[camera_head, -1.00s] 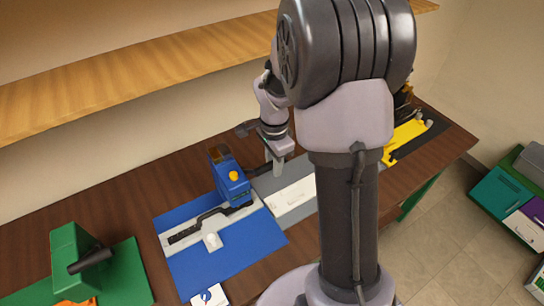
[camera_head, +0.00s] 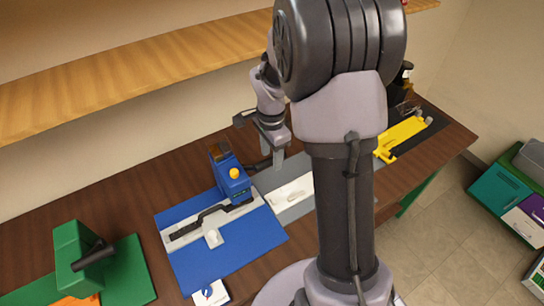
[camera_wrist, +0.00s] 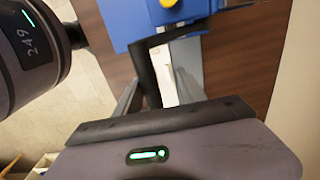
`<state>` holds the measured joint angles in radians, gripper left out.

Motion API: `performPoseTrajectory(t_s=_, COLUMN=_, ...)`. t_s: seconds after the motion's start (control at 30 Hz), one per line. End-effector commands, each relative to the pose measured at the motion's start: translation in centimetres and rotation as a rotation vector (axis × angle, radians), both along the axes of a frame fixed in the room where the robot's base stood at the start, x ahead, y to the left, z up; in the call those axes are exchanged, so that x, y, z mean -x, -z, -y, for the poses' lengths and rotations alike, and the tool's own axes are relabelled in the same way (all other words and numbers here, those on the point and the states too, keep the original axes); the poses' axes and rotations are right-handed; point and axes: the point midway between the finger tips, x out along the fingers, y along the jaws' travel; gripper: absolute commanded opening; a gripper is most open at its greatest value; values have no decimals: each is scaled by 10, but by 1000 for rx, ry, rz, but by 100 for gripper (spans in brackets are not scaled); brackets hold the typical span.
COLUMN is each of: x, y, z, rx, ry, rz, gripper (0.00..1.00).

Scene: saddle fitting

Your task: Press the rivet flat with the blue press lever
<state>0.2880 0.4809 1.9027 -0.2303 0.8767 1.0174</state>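The blue press (camera_head: 232,180) with a yellow button stands upright on the blue mat (camera_head: 257,235). It also shows at the top of the wrist view (camera_wrist: 140,18). Its dark lever (camera_head: 257,166) sticks out to the right, towards my gripper (camera_head: 279,158). In the wrist view the dark lever bar (camera_wrist: 147,78) runs down from the press between the two grey fingers of my gripper (camera_wrist: 155,88). The fingers are apart. I cannot tell whether either touches the lever. I cannot make out the rivet.
A light plate with a dark strap (camera_head: 205,222) and a small white block (camera_head: 213,238) lies on the blue mat. A green press (camera_head: 75,258) stands far left, a grey mat with a white tray (camera_head: 293,191) right of the blue mat, a yellow fixture (camera_head: 400,135) far right. A shelf (camera_head: 130,65) hangs above.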

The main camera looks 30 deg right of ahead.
Motion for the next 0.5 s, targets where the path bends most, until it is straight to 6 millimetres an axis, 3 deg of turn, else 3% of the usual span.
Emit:
performPoseTrajectory(t_s=0.33, x=1, y=0, z=0, rx=-1, ry=0, rz=-3, gripper=44)
performPoseTrajectory(t_s=0.5, x=1, y=-14, z=0, rx=-2, ry=1, rz=-4, gripper=44)
